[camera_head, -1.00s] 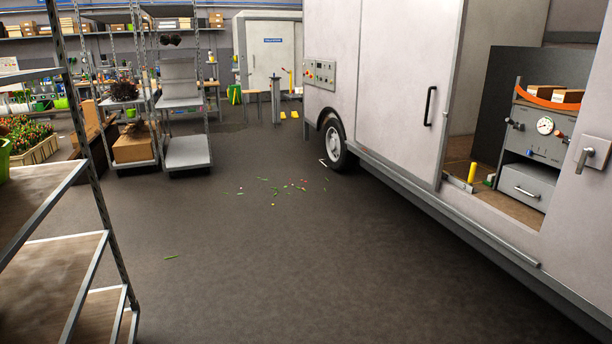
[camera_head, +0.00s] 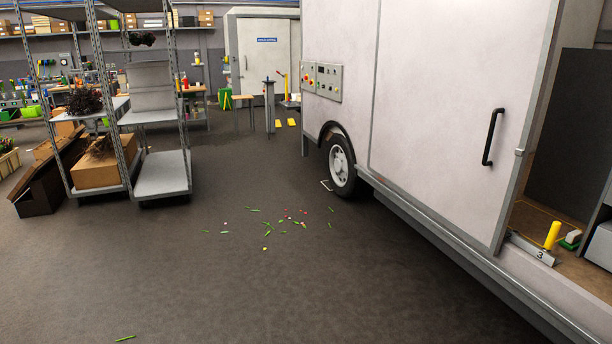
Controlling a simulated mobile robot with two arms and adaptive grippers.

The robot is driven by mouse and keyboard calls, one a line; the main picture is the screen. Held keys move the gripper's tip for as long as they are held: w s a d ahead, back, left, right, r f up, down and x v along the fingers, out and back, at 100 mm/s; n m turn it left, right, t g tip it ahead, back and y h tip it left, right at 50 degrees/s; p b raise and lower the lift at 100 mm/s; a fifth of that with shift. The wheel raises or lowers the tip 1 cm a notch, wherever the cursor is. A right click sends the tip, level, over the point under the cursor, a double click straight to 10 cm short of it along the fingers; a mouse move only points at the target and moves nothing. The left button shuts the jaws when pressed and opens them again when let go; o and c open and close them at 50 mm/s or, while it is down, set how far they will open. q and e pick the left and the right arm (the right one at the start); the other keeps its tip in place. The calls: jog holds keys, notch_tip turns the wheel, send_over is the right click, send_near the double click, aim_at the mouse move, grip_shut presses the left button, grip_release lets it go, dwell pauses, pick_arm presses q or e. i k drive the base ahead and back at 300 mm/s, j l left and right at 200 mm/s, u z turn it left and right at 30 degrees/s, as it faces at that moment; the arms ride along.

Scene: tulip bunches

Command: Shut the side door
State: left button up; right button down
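The side door (camera_head: 445,110) is a pale sliding panel on the side of the white van, at the right of the head view. It has a black vertical bar handle (camera_head: 492,137) near its right edge. The door stands open: to the right of its edge the doorway shows the van's inside, with a dark panel (camera_head: 575,135), a brown floor and a yellow post (camera_head: 552,235). A rail or sill (camera_head: 450,245) runs along the van's lower side. Neither of my grippers is in view.
The grey floor (camera_head: 240,290) in front of the van is clear except for scattered green and coloured plant scraps (camera_head: 285,222). Metal shelf racks (camera_head: 160,172) and a cardboard box (camera_head: 103,167) stand at the left. The van's wheel (camera_head: 341,165) is left of the door.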

aim_at(459, 86)
jog(key=i, duration=4.7)
